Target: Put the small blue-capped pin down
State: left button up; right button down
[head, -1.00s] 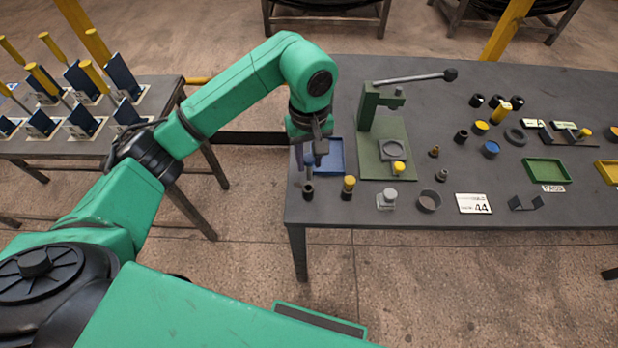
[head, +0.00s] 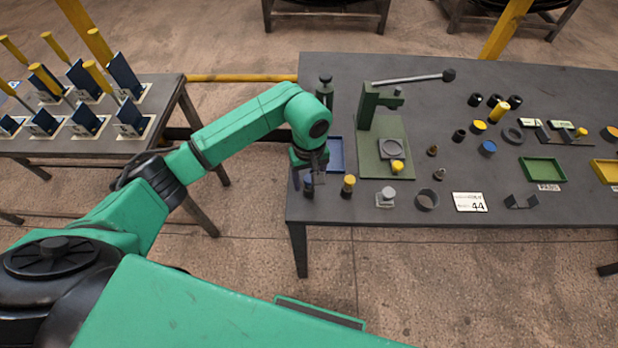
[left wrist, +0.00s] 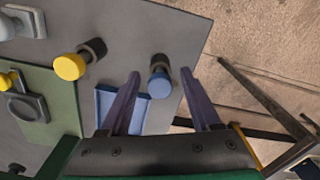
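The small blue-capped pin (left wrist: 160,86) stands upright in a dark round base near the table's front left corner. I cannot tell how far the fingertips reach down beside the cap. My right gripper is not in view.
A yellow-capped pin (head: 348,187) stands close to the right. A blue tray (head: 336,155) lies just behind. A green press (head: 368,105) on its green plate (head: 405,150) stands farther right. Small parts and a number card (head: 469,202) lie along the front edge.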

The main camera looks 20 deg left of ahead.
pick_arm(q)
notch_tip(320, 180, up, 12)
jog(key=b, duration=0.3)
jog(key=shift+r, duration=0.1)
dwell(0.3)
